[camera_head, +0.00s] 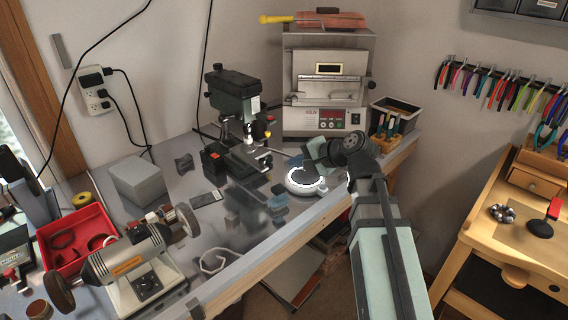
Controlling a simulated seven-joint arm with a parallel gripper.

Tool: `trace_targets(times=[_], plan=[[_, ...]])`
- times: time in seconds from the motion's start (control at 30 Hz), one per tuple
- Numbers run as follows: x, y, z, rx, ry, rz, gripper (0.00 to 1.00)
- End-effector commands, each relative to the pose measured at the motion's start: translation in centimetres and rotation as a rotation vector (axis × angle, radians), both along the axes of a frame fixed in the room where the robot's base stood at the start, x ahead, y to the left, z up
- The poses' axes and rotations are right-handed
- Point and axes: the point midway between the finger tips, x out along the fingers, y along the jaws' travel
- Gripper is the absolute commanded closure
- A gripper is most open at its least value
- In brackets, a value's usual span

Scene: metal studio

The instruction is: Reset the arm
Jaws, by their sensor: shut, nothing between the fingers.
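My arm (378,235) reaches up from the bottom right, and its dark wrist bends left over the workbench. My gripper (306,166) is at the end of it, shut and empty, small in this view.
The metal workbench (255,238) holds a drill press (238,115), a small kiln (326,85), a grey box (138,182), a red tray (75,240) and a bench grinder (135,265). A wooden jeweller's bench (500,235) stands right, below hanging pliers (500,88).

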Motion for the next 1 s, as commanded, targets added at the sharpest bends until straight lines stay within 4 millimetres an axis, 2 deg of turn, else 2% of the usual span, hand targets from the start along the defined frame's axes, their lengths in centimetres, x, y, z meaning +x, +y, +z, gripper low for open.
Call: trace_targets(times=[0.1, 0.3, 0.47, 0.57, 0.7, 0.8, 0.9, 1.0], plan=[[-1.0, -1.3, 1.0, 0.000, -0.001, -0.002, 1.00], [-1.7, -2.4, 1.8, -0.001, 0.000, -0.001, 1.00], [-1.1, -4.4, 0.9, -0.011, -0.001, -0.040, 1.00], [0.3, -7.6, -1.2, -0.032, -0.005, -0.112, 1.00], [2.2, -14.4, -5.3, -0.082, -0.015, -0.252, 1.00], [2.8, -18.2, -8.4, -0.126, -0.012, -0.322, 1.00], [2.7, -19.9, -11.7, -0.168, 0.010, -0.344, 1.00], [2.2, -20.1, -15.1, -0.210, 0.044, -0.328, 1.00]])
